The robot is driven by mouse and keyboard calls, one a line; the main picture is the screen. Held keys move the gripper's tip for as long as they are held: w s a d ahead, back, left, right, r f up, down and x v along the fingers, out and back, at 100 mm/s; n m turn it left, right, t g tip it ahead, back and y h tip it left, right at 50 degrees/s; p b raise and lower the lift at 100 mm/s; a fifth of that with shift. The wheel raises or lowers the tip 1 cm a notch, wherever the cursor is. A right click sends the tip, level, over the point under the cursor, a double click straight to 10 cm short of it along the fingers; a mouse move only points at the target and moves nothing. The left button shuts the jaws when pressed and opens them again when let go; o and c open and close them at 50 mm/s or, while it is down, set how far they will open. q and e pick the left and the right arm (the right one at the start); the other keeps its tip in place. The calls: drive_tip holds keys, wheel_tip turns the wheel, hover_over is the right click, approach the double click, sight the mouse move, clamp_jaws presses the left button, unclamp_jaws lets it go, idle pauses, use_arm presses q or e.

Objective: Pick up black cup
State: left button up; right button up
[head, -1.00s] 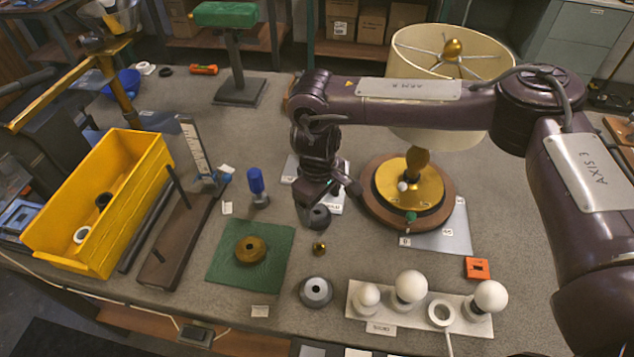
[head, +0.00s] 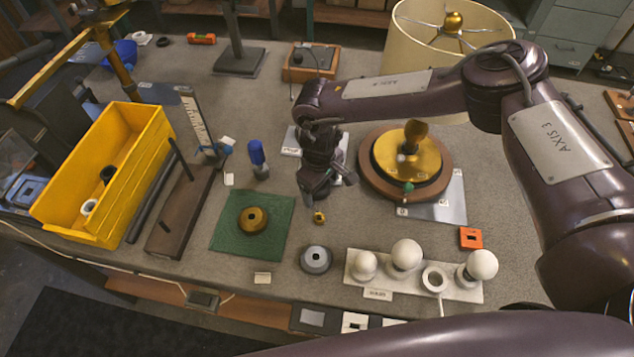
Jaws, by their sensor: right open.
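The black cup (head: 314,187) is a small dark round piece on the grey bench top, left of the round lamp base. It is mostly hidden by my right gripper, so its outline is hard to make out. My right gripper (head: 319,180) points down over the cup, with its jaws open at or just above it. Whether the fingers touch the cup is unclear. My left gripper is out of view.
Near the gripper are a small brass part (head: 319,217), a lamp base (head: 405,163) and a grey cup-like part (head: 315,260). A green mat (head: 226,233) holds a brass disc (head: 252,219).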

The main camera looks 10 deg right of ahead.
drive_tip(key=c, duration=1.1)
